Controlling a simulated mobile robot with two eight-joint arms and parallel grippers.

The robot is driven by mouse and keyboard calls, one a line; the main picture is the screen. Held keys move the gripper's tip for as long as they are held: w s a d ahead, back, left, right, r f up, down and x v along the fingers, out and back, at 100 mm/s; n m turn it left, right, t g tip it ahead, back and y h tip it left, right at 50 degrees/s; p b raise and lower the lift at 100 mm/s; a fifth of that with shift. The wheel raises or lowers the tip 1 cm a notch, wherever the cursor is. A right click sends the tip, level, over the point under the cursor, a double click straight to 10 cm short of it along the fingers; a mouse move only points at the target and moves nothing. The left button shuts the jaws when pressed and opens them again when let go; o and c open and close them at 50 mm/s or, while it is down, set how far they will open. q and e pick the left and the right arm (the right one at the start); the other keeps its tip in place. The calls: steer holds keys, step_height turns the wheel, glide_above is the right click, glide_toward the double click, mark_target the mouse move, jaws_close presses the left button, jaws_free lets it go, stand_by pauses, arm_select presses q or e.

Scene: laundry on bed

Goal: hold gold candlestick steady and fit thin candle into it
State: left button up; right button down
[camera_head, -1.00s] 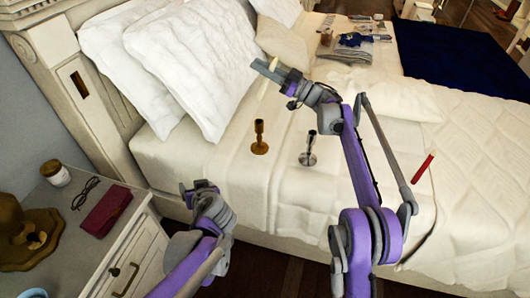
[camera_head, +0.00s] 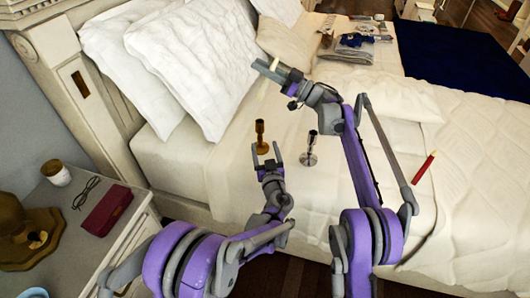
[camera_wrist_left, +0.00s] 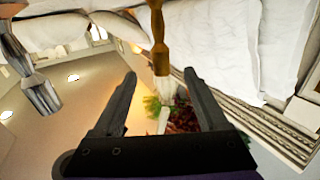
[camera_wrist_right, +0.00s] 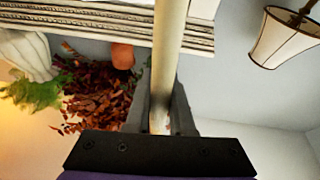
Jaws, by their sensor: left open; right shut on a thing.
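The gold candlestick (camera_head: 260,138) stands upright on the bed. It also shows in the left wrist view (camera_wrist_left: 158,45), roughly between the fingers but beyond their tips. My left gripper (camera_head: 266,152) is open and empty just in front of it, apparently not touching. My right gripper (camera_head: 271,70) is raised over the bed, above and beyond the candlestick. It is shut on a thin cream candle (camera_wrist_right: 171,45), whose pale end shows in the head view (camera_head: 275,64).
A silver candlestick (camera_head: 309,150) stands to the right of the gold one, and a red candle (camera_head: 424,167) lies further right. White pillows (camera_head: 175,60) are at the back left. The nightstand holds a jar (camera_head: 56,173), glasses (camera_head: 86,192) and a dark red case (camera_head: 107,210).

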mark_target(261, 131)
arm_select(q)
steer(key=w, duration=0.3)
steer(key=w+a, duration=0.1)
steer(key=w, duration=0.6)
steer(key=shift+w+a, duration=0.15)
steer(key=shift+a, duration=0.15)
steer(key=shift+c, duration=0.3)
jaws_close()
arm_select(e)
steer(key=shift+a, duration=0.1)
steer(key=shift+w+a+m+t+h, duration=0.3)
steer(key=shift+m+t, duration=0.1)
steer(key=shift+t, duration=0.1)
steer(key=shift+w+a+f+m+t+h, duration=0.4)
steer(key=shift+m+t+h, duration=0.45)
steer(key=shift+h, duration=0.6)
steer(key=shift+w+a+f+m+t+h, duration=0.4)
steer(key=shift+m+t+h, duration=0.45)
steer(key=shift+h, duration=0.65)
steer(key=shift+w+a+f+m+t+h, duration=0.25)
steer(key=shift+w+f+m+t+h, duration=0.2)
steer(key=shift+m+t+h, duration=0.7)
